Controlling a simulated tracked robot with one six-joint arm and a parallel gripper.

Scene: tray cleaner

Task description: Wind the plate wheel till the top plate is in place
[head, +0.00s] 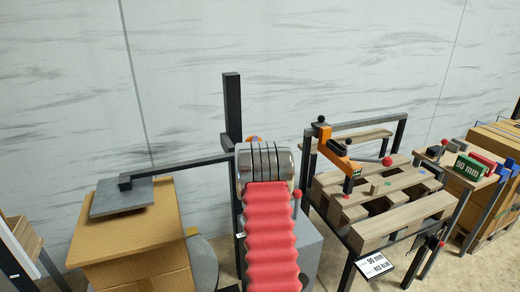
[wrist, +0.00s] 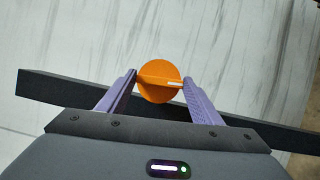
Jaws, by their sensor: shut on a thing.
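The plate wheel is a round orange disc (wrist: 158,94) with a raised bar across it and a white mark near the bar's right end. My gripper (wrist: 160,82) is shut on the wheel, with one purple finger at each end of the bar. In the head view only a sliver of the orange wheel (head: 255,138) shows behind my arm; my fingers are hidden there. The top plate (head: 108,200) is a grey square on the end of a dark horizontal arm (head: 185,165). It lies over the cardboard box stack (head: 135,235); I cannot tell whether it touches.
A dark upright post (head: 232,105) stands behind my arm and carries the horizontal arm. To the right, a dark frame holds a wooden pallet (head: 385,210) with an orange clamp (head: 338,155) above it. More boxes (head: 485,150) stand at the far right.

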